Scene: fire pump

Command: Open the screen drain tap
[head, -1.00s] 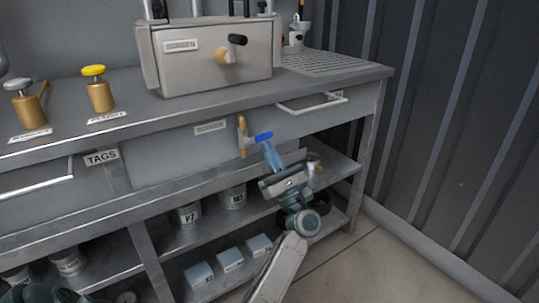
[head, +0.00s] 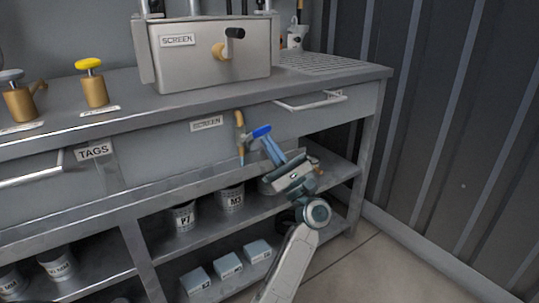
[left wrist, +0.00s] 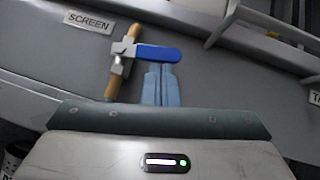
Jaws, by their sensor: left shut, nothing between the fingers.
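The screen drain tap (head: 239,120) is a brass pipe fixed to the bench front, right of a SCREEN label (head: 207,123). Its blue lever (head: 261,131) points right, roughly level with a slight tilt. A thin blue streak (head: 241,158) shows below the spout in the head view; I cannot tell what it is. The left wrist view shows the tap (left wrist: 122,60) and its lever (left wrist: 157,53) close up. My left gripper (head: 266,138) is shut and empty, its blue fingertips (left wrist: 160,68) right under the lever, seemingly touching it. My right gripper is out of view.
A metal SCREEN box (head: 190,70) stands on the bench above. A drawer handle (head: 310,101) juts out to the upper right. Lower shelves hold buckets (head: 230,198) and small boxes (head: 228,265). Open floor (head: 365,265) lies at the right.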

